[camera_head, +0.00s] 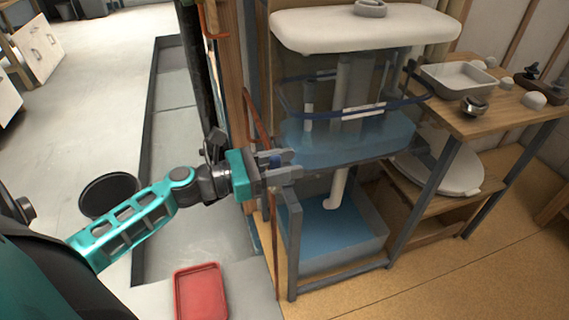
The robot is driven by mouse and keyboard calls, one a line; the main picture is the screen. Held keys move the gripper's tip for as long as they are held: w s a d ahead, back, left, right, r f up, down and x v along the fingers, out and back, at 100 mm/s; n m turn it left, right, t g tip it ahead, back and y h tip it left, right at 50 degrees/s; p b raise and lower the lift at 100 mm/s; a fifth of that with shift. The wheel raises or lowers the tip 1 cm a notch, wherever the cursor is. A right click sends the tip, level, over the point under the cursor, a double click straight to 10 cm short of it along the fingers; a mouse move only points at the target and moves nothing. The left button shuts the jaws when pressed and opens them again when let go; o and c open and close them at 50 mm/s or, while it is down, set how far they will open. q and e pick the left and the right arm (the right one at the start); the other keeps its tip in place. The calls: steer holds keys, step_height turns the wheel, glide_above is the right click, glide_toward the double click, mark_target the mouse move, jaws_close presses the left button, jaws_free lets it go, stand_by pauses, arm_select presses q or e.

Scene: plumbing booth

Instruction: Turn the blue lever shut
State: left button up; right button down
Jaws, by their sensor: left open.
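My left gripper (291,164) reaches in from the left to the copper pipe (251,110) at the near-left corner of the tank stand. Its jaws are open. A small blue piece (275,159), which looks like the blue lever, shows between or just behind the fingers. It is mostly hidden by them, so I cannot tell its angle or whether the fingers touch it. My right gripper is not in view.
A clear tank (345,135) with blue water and a white lid (365,27) stands in a grey frame. A lower basin (345,250) holds water. A wooden bench (490,120) is at right. A red tray (201,292) lies on the floor in front.

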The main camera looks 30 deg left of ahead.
arm_select(q)
jaws_close()
stand_by(0.5)
